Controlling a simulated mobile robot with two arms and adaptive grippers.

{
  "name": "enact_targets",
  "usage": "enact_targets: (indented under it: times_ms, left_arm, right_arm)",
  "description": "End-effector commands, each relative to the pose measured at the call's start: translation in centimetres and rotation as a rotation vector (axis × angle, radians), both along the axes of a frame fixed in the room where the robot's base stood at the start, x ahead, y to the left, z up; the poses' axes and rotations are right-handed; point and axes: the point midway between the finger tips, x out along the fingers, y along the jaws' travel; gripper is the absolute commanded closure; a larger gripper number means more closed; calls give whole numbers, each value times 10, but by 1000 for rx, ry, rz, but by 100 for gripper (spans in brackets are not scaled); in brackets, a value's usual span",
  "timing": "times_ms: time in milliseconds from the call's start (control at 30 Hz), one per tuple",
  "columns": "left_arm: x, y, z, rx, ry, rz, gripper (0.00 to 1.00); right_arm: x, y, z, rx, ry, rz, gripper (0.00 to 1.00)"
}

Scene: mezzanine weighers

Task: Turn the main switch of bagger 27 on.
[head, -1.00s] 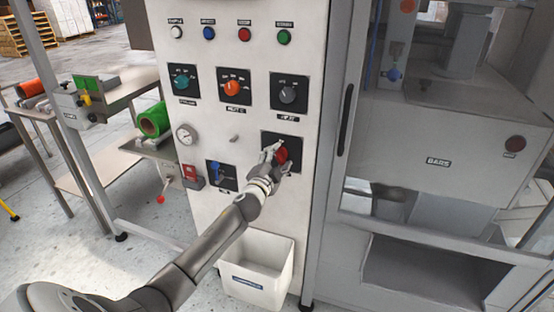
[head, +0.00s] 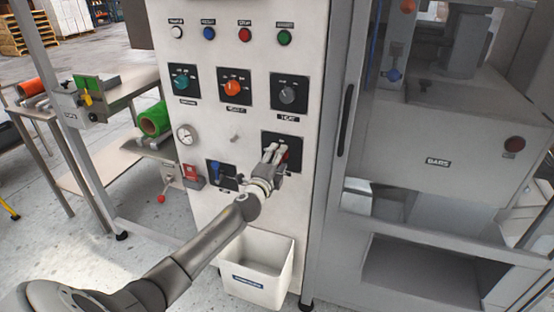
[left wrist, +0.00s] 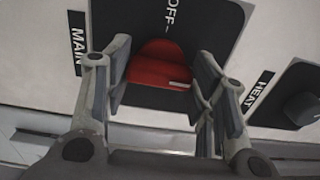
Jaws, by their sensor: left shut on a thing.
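The main switch is a red knob on a black plate (head: 297,141), low on the white panel of the cabinet. In the left wrist view the red knob (left wrist: 158,62) sits between the fingers, with a short white mark near its lower right edge. The word OFF shows on the plate, and a MAIN label (left wrist: 77,44) is beside it. My left gripper (head: 272,152) is shut on the red knob; in the left wrist view its fingers (left wrist: 163,64) flank it. The fingers hide most of the knob in the head view. My right gripper is not in view.
Above are the orange knob (head: 233,87), the grey HEAT knob (head: 288,95) and the teal knob (head: 181,80). A white bin (head: 276,287) hangs below my forearm.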

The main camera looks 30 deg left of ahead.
Motion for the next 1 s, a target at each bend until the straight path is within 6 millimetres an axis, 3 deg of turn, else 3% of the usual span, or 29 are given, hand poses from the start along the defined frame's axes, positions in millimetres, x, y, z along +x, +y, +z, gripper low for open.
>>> enact_targets:
  times_ms: [400,433,567,1000]
  left_arm:
    - [0,-1,-2,9,4,-2,72]
    - [0,-1,-2,9,4,-2,45]
    - [0,-1,-1,8,4,-2,28]
    - [-5,-2,-1,7,2,-1,27]
  right_arm:
    - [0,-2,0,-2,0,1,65]
    - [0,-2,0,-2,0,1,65]
    - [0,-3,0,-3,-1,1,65]
    - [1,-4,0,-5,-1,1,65]
